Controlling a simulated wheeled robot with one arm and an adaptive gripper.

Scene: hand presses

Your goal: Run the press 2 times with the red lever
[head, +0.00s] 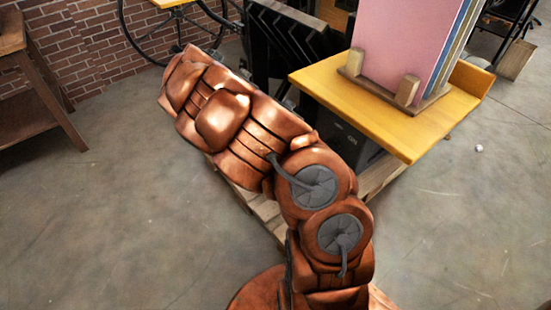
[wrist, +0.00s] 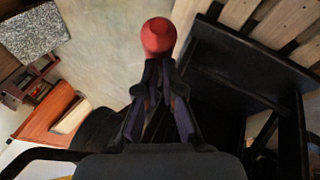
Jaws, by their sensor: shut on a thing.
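In the wrist view, the red lever's rounded knob (wrist: 158,36) sits at the fingertips of my gripper (wrist: 159,66). The two dark fingers are closed on it from both sides. The rest of the lever is hidden behind the fingers. In the head view my copper-coloured arm reaches away to the upper left and hides the gripper and the red lever. I cannot make out the press clearly in either view.
A yellow-topped table (head: 432,128) at the right bears a wooden rack with upright pink and blue panels (head: 405,40). A black slatted structure (head: 295,38) stands behind my arm. A brown wooden table (head: 42,85) is at the left. Concrete floor is clear at the lower left.

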